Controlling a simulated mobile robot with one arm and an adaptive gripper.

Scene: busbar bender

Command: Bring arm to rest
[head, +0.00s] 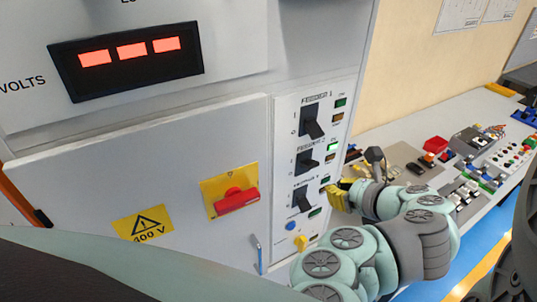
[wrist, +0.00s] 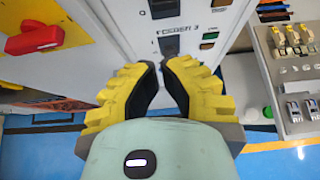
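My gripper (head: 341,193) is in front of the right edge of the grey switch cabinet (head: 120,185), near the feeder 3 switch (head: 302,199). In the wrist view my gripper (wrist: 164,66) has its two yellow fingers angled towards each other, with a gap between the tips. Nothing shows between them. The feeder 3 label and the top of its switch (wrist: 169,45) show just beyond the tips. My arm reaches in from the lower right of the head view.
The feeder 1 (head: 312,122) and feeder 2 (head: 306,161) switches sit above. A red rotary handle (head: 237,199) on a yellow plate sticks out of the door. A bench (head: 400,133) with several components stands at right. Blue floor shows below it.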

